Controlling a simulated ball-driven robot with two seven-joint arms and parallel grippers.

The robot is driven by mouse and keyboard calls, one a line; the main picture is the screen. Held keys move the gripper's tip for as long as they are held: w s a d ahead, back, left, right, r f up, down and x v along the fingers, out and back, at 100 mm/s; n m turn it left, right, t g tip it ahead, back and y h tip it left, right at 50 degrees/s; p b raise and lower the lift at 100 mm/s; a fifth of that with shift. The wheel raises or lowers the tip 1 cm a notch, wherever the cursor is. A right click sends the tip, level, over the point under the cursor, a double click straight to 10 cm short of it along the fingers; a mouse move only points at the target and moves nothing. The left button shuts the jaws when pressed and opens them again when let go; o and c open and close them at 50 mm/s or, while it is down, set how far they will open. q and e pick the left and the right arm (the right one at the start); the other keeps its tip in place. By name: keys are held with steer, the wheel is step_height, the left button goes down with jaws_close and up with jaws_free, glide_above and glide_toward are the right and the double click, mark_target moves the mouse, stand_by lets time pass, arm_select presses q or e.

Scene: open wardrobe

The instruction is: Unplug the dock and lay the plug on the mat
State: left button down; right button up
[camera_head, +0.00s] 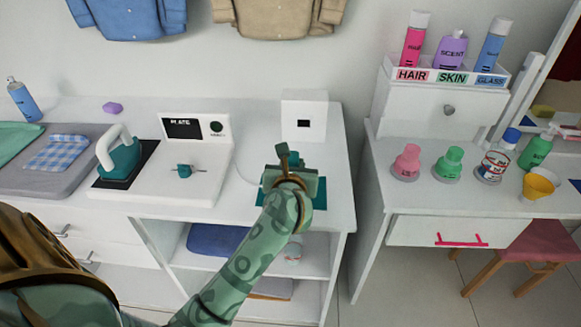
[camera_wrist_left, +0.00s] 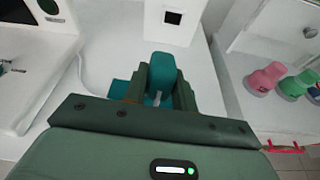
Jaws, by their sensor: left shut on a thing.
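My left gripper (camera_head: 291,172) is shut on the teal plug (camera_wrist_left: 161,68), which sits between its fingers in the left wrist view. A pale metal prong shows at the plug's near end. The teal mat (camera_head: 320,194) lies on the white counter under the gripper, mostly hidden by it; its edge also shows in the left wrist view (camera_wrist_left: 120,90). I cannot tell whether the plug touches the mat. The white socket box (camera_head: 304,108) stands behind, its dark socket uncovered. The white dock (camera_head: 190,143) is to the left, and a thin pale cord (camera_head: 240,170) curves beside it. My right gripper is out of view.
A teal iron (camera_head: 120,158) stands on a dark pad at the dock's left. A grey board (camera_head: 60,178) with a checked cloth lies farther left. Right of a gap, a white dressing table (camera_head: 400,192) holds several bottles.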

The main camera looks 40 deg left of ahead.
arm_select(q)
steer(key=shift+w+a+f, duration=0.1)
steer(key=shift+n, duration=0.3)
steer(key=shift+f+b, duration=0.55)
steer(key=shift+b, duration=0.05)
step_height(320, 180, down, 5)
steer(key=b, duration=0.4)
steer(key=shift+f+b, duration=0.15)
steer(key=shift+b, duration=0.2)
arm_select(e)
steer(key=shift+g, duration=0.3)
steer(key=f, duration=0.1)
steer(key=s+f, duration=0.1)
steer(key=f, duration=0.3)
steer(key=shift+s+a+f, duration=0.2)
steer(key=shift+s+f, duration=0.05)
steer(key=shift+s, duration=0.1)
arm_select(q)
steer(key=c, duration=0.7)
jaws_free()
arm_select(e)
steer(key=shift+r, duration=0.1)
